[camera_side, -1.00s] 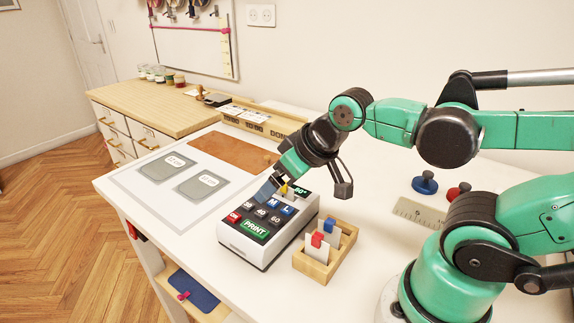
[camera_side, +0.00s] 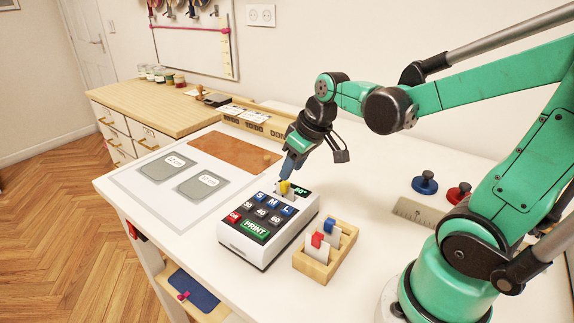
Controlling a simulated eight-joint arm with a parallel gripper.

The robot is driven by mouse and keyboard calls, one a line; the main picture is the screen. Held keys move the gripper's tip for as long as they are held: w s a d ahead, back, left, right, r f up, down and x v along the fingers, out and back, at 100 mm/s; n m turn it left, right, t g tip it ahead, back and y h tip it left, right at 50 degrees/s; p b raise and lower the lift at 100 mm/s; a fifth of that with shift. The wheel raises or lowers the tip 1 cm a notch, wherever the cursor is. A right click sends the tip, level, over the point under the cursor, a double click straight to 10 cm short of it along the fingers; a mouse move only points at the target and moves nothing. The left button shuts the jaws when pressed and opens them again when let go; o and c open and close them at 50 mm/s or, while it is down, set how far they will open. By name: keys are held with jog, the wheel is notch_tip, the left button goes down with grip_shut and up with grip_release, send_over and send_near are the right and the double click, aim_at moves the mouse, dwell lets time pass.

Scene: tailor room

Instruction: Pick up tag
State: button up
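A tag with a yellow clip (camera_side: 284,187) stands at the back of the white label printer (camera_side: 245,252), behind its keys, beside a green display that reads about 60°. My gripper (camera_side: 287,172) points down just above the yellow clip. Its dark blue fingers look almost in line from this side, so I cannot tell whether they are apart or touch the clip. Two more tags, one with a red clip (camera_side: 317,240) and one with a blue clip (camera_side: 330,225), stand in a wooden holder (camera_side: 318,275) to the right of the printer.
Two grey pads with white labels (camera_side: 204,185) lie on the left of the white table, near a brown leather sheet (camera_side: 230,153). A ruler (camera_side: 410,211), a blue knob (camera_side: 425,183) and a red knob (camera_side: 459,192) lie on the right. A wooden box (camera_side: 250,122) stands behind.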

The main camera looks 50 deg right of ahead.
aim_at(285, 183)
jog(key=shift+x, duration=2.85)
jog(key=shift+d, duration=0.15)
grip_shut()
